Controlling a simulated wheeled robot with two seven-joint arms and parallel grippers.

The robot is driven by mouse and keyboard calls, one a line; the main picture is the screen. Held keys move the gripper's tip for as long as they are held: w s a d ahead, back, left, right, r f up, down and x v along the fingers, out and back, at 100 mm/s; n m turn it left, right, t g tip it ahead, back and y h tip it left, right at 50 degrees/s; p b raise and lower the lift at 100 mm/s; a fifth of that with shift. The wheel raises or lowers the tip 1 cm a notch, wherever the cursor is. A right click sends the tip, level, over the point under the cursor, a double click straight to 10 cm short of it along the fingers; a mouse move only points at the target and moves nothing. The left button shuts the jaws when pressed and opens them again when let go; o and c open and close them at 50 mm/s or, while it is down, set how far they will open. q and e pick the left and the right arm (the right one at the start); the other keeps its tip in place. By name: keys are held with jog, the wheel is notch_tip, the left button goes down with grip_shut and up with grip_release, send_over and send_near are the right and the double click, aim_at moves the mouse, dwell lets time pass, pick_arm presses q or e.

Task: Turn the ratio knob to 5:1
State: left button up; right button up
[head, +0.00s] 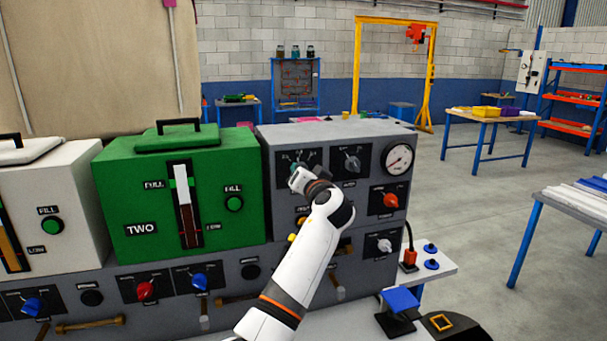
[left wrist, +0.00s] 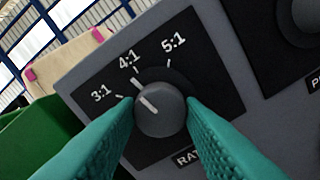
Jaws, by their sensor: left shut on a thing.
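The ratio knob (left wrist: 158,118) is a round dark grey knob with a pale pointer line, on a black plate marked 3:1, 4:1 and 5:1. Its line points up and left, between the 3:1 and 4:1 ticks. My left gripper (left wrist: 162,112) is shut on it, with one teal finger on each side. In the head view my left gripper (head: 304,180) is at the upper left of the grey panel (head: 330,133), hiding most of the ratio knob. The 5:1 label (left wrist: 174,43) is above and right of the knob. My right gripper is not in view.
A second dark knob (head: 352,163) sits to the right on the panel, with a gauge (head: 398,159) beyond it. A red knob (head: 390,201) is below the gauge. A green machine (head: 215,165) stands close on the left. Open floor lies to the right.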

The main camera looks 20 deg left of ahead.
pick_arm(q)
jog(key=shift+r+m+p, duration=0.1)
jog(key=shift+m+p, duration=2.45)
jog(key=shift+m, duration=2.95)
jog(key=o, duration=1)
jog(key=b+v, duration=0.4)
jog(key=v, duration=0.8)
